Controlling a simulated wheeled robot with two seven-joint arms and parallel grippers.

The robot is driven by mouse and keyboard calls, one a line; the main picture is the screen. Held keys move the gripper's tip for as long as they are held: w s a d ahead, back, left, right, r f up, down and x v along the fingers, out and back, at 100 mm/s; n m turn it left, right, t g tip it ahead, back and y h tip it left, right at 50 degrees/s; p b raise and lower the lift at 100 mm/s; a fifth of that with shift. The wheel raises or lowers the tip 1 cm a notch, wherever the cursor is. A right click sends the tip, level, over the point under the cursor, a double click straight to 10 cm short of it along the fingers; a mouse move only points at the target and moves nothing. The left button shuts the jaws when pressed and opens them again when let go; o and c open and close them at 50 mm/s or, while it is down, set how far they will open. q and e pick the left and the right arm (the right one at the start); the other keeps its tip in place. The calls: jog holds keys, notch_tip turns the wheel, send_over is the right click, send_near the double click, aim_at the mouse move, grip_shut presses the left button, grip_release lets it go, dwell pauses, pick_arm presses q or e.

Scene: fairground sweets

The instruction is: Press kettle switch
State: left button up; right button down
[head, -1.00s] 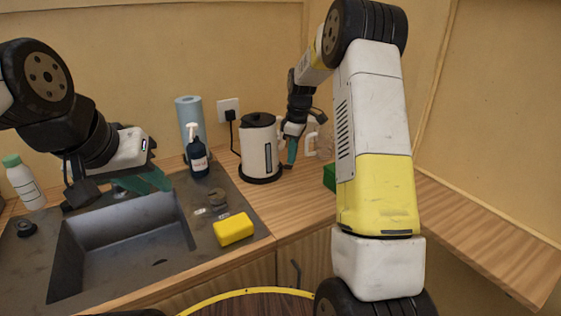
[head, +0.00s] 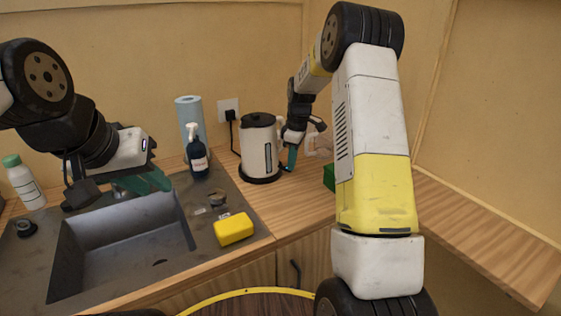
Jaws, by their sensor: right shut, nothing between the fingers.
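The white kettle (head: 257,150) with a black lid stands upright on its black base (head: 261,179) on the wooden counter, right of the sink. My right gripper (head: 291,163) is shut and empty, pointing down close to the kettle's right side near its base. I cannot tell whether its fingertips touch the kettle or the base. The kettle's switch is not distinguishable; it may be hidden behind the gripper. My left gripper (head: 146,183) hangs over the sink, away from the kettle; the gap between its fingers is not clear.
A yellow sponge (head: 234,229) lies at the sink's edge. A green box (head: 329,177) is right of my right gripper. The counter in front of the kettle is clear.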

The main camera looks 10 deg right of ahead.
jog(key=shift+s+d+r, duration=0.25)
jog(key=shift+s+d, duration=0.1)
jog(key=shift+d, duration=0.3)
jog(key=shift+s+d+r, duration=0.25)
jog(key=shift+s+d, duration=0.1)
jog(key=shift+d, duration=0.3)
notch_tip(320, 180, up, 8)
jog(key=shift+s+d, duration=0.2)
jog(key=shift+d, duration=0.1)
